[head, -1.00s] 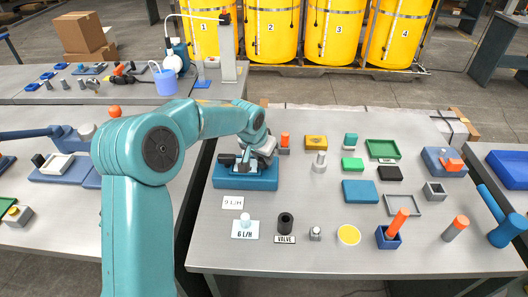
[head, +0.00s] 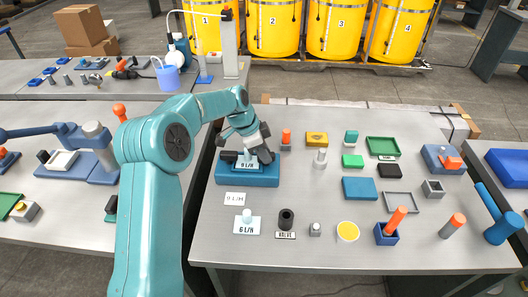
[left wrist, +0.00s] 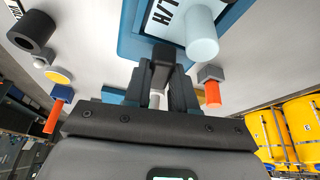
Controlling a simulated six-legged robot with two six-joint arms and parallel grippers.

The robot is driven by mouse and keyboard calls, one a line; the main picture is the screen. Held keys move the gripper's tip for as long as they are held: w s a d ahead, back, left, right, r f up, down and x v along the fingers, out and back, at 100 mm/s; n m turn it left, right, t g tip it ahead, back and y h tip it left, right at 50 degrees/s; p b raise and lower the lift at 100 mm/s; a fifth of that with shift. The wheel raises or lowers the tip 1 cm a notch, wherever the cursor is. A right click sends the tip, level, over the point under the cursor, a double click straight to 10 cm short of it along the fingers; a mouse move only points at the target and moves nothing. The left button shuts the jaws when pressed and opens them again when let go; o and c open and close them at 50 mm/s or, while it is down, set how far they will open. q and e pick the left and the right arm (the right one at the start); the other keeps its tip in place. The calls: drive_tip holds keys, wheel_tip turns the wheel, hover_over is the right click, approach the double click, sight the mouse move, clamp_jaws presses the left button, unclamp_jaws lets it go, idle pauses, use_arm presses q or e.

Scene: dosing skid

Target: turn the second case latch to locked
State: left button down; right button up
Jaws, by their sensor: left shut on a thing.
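The blue case (head: 247,178) stands at the left of the near table. A plate marked 9 L/H (head: 247,166) with a pale knob (left wrist: 202,40) sits on it. A dark latch (head: 229,156) shows at the case's left end. My left gripper (head: 264,155) is at the right end of the case. In the left wrist view its fingers (left wrist: 167,92) are closed around a dark bar-shaped latch (left wrist: 163,62) beside the plate. The wrist partly hides this latch in the head view, and I cannot read its lock position. My right gripper is not in view.
A 6 L/H plate (head: 246,224), a black VALVE socket (head: 286,220) and a paper label (head: 235,198) lie in front of the case. An orange-topped peg (head: 286,138) stands close to the right of the gripper. Free tabletop lies between the scattered parts.

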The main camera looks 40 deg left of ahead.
use_arm(q)
drive_tip(key=shift+f+m+g, duration=0.15)
drive_tip(key=shift+m+g, duration=0.25)
drive_tip(key=shift+m, duration=0.6)
drive_tip(key=shift+d, duration=0.1)
drive_tip(key=c, duration=0.9)
unclamp_jaws()
drive_tip(key=shift+w, duration=0.1)
drive_tip(key=v, duration=0.5)
drive_tip(key=p+v, duration=0.1)
drive_tip(key=v, duration=0.4)
drive_tip(key=p+v, duration=0.1)
drive_tip(key=v, duration=0.5)
drive_tip(key=shift+a, duration=0.45)
